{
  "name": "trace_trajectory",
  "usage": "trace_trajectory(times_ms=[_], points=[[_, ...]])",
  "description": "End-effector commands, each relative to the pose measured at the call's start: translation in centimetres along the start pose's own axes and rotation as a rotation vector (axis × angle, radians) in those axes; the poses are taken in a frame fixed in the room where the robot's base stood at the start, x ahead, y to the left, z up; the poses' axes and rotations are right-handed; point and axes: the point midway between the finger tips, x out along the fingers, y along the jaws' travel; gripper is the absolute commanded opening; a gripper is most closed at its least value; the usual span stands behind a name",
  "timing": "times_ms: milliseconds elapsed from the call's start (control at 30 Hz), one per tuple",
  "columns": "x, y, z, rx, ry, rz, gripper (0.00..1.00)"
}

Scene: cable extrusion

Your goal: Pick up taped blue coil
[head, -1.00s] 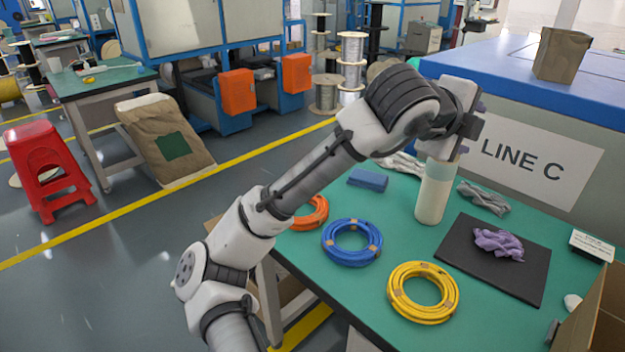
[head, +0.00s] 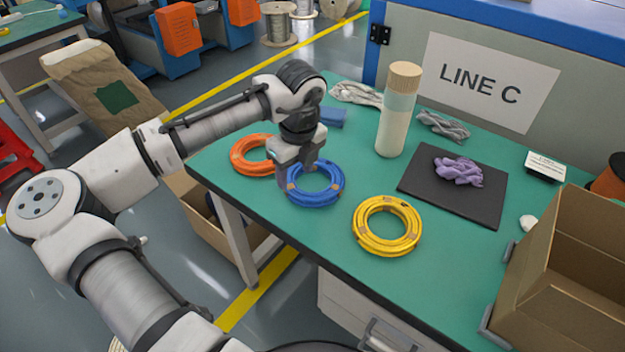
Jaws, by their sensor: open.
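The taped blue coil (head: 316,198) lies flat on the green table in the head view, between an orange coil and a yellow coil. Pale tape shows on its ring. My gripper (head: 283,190) points down at the left part of the blue coil, with its fingers at or around that side of the ring. The gripper is open. Its body hides the coil's upper left part, and I cannot tell whether the fingers touch the coil.
An orange coil (head: 248,161) lies just left of my gripper, and a yellow coil (head: 362,238) lies to the right. A bottle (head: 392,125), a blue block (head: 333,117) and a black mat (head: 480,208) with a purple cloth are behind. A cardboard box (head: 590,240) stands at right.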

Motion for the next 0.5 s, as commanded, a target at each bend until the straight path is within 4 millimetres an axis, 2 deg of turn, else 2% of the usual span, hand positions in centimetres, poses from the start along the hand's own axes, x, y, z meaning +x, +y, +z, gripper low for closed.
trace_trajectory(times_ms=[167,500], points=[[1.1,0.0,0.0,0.000,0.000,0.000,0.53],[5.5,-0.1,0.0,0.000,0.000,0.000,0.53]])
